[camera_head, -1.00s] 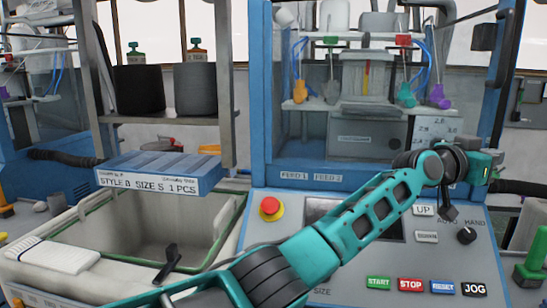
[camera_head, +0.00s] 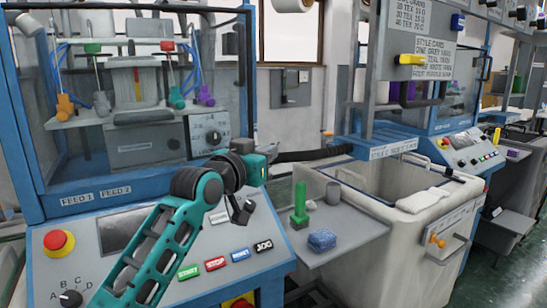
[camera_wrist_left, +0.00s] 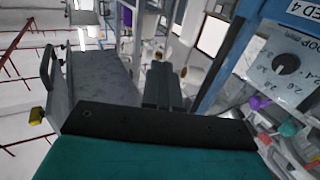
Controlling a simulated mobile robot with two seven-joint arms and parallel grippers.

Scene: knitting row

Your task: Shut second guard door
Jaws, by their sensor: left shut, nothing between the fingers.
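The nearest knitting machine (camera_head: 60,190) has a blue-framed clear guard at the left of the head view. A second blue-framed machine (camera_head: 455,122) stands farther back at right, with a dark upright handle (camera_head: 487,68) on its frame. I cannot tell how far either guard door is open. My left gripper (camera_head: 268,157) is in front of the near machine's right side, above its sloping control panel. In the left wrist view its dark fingers (camera_wrist_left: 163,87) are together and empty. The dial (camera_wrist_left: 287,64) and a blue frame post show to their right. My right gripper is not in view.
An emergency stop button (camera_head: 58,241) and coloured keys are on the near panel.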

